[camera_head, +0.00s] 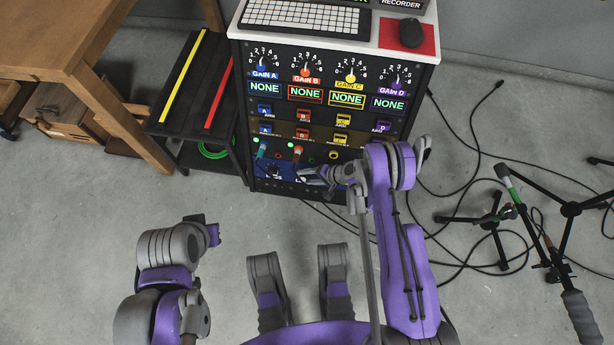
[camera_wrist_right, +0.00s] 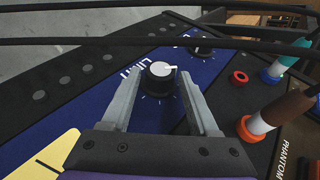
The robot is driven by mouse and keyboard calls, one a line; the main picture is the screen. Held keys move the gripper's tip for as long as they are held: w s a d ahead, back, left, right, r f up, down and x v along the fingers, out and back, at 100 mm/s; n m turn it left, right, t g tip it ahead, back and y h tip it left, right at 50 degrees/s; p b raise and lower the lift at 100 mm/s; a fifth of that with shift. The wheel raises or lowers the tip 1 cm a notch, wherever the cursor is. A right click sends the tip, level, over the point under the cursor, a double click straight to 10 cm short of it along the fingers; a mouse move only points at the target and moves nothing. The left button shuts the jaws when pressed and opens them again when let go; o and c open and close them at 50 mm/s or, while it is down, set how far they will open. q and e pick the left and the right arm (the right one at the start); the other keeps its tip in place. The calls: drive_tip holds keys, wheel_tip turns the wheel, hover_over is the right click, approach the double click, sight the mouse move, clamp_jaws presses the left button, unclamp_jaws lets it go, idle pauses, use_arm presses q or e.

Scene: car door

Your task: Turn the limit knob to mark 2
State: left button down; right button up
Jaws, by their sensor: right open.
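The limit knob (camera_wrist_right: 160,80) is a round black knob with a white pointer on a blue panel, with tick marks around it and the word LIMIT beside it. My right gripper (camera_wrist_right: 160,74) is open, with one grey finger on each side of the knob and visible gaps. In the head view, my right gripper (camera_head: 308,174) is at the rack's low blue panel (camera_head: 276,185) and hides the limit knob. My left gripper (camera_head: 212,234) is low at the left, away from the rack; its jaws are unclear.
Another black knob (camera_wrist_right: 203,46) is beyond the limit knob. A teal plug (camera_wrist_right: 277,70) and a brown plug (camera_wrist_right: 285,112) stand out from the panel nearby. A black side table (camera_head: 190,135) is left of the rack. Cables and stands (camera_head: 500,220) lie right.

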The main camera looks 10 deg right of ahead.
drive_tip(key=p+v, duration=0.2)
drive_tip(key=v, duration=0.8)
drive_tip(key=shift+d, duration=0.15)
drive_tip(key=shift+s, duration=0.1)
